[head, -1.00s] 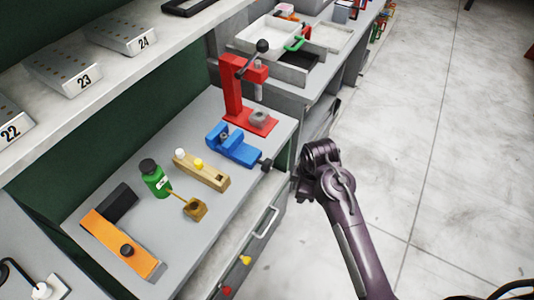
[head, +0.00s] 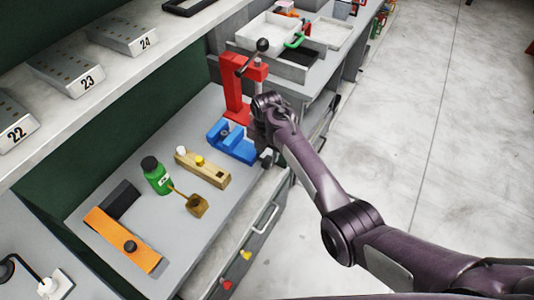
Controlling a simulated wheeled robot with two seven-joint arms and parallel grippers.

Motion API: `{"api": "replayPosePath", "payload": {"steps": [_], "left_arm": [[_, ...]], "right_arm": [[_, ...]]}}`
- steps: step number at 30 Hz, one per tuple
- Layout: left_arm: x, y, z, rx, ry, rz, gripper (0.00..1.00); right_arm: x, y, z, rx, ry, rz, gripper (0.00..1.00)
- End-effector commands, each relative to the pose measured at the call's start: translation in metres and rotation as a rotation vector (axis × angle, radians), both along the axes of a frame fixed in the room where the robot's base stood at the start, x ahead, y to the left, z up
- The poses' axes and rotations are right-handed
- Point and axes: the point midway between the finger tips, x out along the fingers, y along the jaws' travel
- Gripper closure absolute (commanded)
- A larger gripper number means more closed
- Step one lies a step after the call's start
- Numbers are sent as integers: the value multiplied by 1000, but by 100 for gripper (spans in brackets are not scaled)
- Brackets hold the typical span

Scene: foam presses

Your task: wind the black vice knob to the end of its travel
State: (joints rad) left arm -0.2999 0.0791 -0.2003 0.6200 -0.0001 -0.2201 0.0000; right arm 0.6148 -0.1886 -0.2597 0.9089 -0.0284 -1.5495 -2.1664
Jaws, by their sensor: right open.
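The blue vice (head: 230,141) sits on the grey bench top near its front right edge, left of my right gripper. Its black knob (head: 266,161) faces the front edge of the bench and shows only as a small dark shape below my wrist. My right gripper (head: 267,151) is open and comes down over the knob end of the vice. My own wrist hides much of the fingers, so I cannot tell whether they touch the knob. My left gripper is out of view.
A red press (head: 233,98) stands just behind the vice. A shelf (head: 130,75) overhangs the back. The floor at right is clear.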

Motion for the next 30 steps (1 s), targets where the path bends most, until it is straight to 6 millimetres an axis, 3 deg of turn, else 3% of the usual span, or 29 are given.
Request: {"api": "replayPosePath", "payload": {"steps": [6, 15, 25, 30], "left_arm": [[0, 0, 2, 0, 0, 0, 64], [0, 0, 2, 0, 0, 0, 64], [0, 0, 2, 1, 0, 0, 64], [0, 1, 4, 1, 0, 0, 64]], "right_arm": [[0, 1, -20, 1, 0, -1, 56], [0, 0, -24, 2, -1, -1, 56], [0, 0, -24, 2, -1, -1, 98], [0, 0, -23, -3, -5, -1, 100]]}}
